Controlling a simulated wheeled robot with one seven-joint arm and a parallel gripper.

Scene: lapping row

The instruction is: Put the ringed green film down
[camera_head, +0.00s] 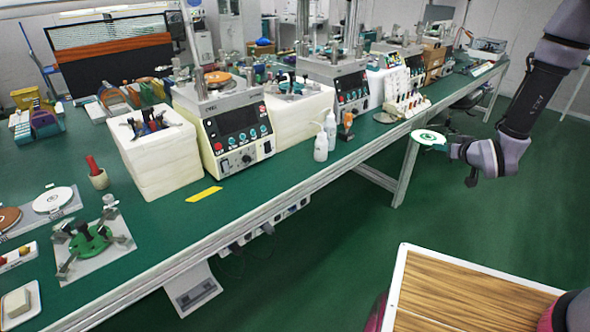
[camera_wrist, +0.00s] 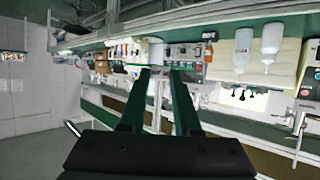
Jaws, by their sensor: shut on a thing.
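The ringed green film (camera_head: 428,136) shows in the head view as a thin, pale round piece with a green ring, held out level at the end of my arm. My gripper (camera_head: 448,147) is shut on its right edge. The film is in the air over the aisle, off the right side of the long green bench (camera_head: 290,172). In the wrist view, my two fingers (camera_wrist: 160,90) point toward the bench side.
On the bench stand a lapping machine (camera_head: 228,125), a white block stack (camera_head: 155,160), two white bottles (camera_head: 325,137) and a rack of small items (camera_head: 408,105). A green fixture (camera_head: 90,240) and a white disc (camera_head: 53,199) lie at left. A wood-topped surface (camera_head: 470,295) is at bottom right.

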